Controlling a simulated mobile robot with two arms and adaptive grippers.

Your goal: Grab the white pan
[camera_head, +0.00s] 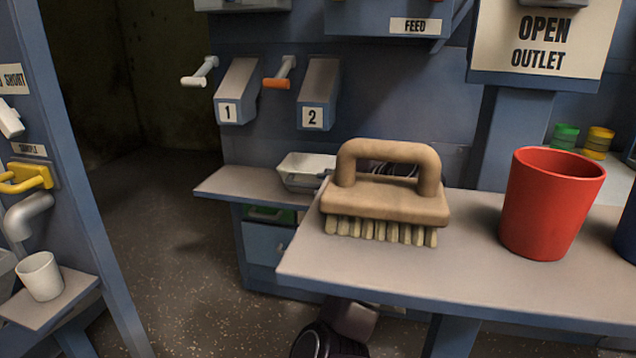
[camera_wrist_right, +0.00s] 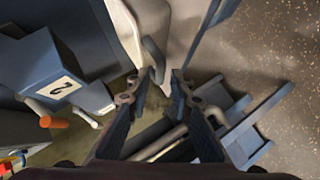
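The white pan (camera_head: 303,171) is a shallow tray on the grey shelf below the chutes marked 1 and 2, left of the brush. My right gripper (camera_head: 392,169) is mostly hidden behind the brush handle; only dark parts show. In the right wrist view, the right gripper (camera_wrist_right: 163,82) has its two dark fingers apart. A pale surface (camera_wrist_right: 133,28) and a small grey bar-like piece (camera_wrist_right: 152,60) lie just beyond the fingertips. I cannot tell whether they touch, or whether this is the pan.
A wooden brush (camera_head: 385,200) and a red cup (camera_head: 550,205) stand on the near table (camera_head: 390,270). Chutes 1 (camera_head: 237,95) and 2 (camera_head: 318,95), with levers, hang above the shelf (camera_head: 235,182). A white cup (camera_head: 40,277) stands at left. Floor is open between.

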